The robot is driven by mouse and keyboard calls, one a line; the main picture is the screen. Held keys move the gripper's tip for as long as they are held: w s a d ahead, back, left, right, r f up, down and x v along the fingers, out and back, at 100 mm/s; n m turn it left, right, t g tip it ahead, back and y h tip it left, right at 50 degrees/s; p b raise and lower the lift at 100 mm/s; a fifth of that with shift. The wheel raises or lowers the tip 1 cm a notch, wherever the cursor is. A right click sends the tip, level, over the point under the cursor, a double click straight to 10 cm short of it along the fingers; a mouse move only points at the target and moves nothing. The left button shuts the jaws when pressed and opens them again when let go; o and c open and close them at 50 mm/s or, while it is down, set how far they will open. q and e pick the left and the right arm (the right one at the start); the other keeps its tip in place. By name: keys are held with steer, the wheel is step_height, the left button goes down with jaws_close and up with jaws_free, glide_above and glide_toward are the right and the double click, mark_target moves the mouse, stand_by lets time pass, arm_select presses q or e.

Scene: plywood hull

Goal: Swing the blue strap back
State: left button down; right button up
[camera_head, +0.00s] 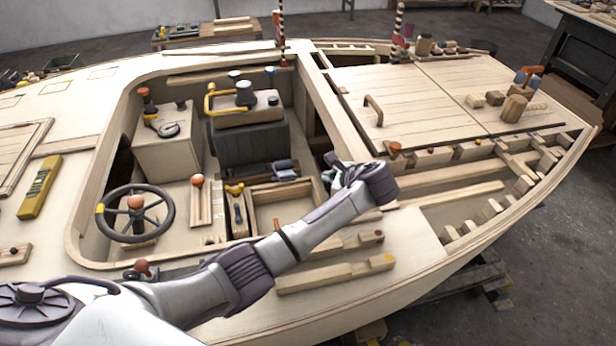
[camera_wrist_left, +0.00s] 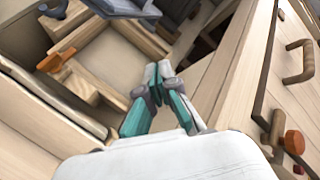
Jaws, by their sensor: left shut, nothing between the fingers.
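I cannot make out a blue strap for certain in either view. A dark blue-grey piece (camera_head: 283,166) lies at the front of the dark console seat in the cockpit. My left gripper (camera_head: 332,168) is over the cockpit's right edge, apart from that piece. In the left wrist view its teal-and-grey fingers (camera_wrist_left: 157,76) are together with nothing between them, above the cockpit opening. A dark blue-grey part (camera_wrist_left: 125,8) shows at the top edge of that view. My right gripper is not in view.
A steering wheel (camera_head: 135,213) and an orange-knobbed lever (camera_head: 197,182) stand left in the cockpit. A hatch deck with a wooden handle (camera_head: 374,110) lies to the right; the handle also shows in the wrist view (camera_wrist_left: 297,62). Loose wood strips (camera_head: 335,272) lie near my arm.

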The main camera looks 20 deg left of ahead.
mark_target(282, 172)
arm_select(q)
steer(key=w+a+f, duration=0.3)
steer(key=a+f, duration=0.1)
steer(key=a, duration=0.5)
steer(key=shift+w+a+f, duration=0.15)
steer(key=shift+w+a, duration=0.1)
steer(key=shift+w, duration=0.15)
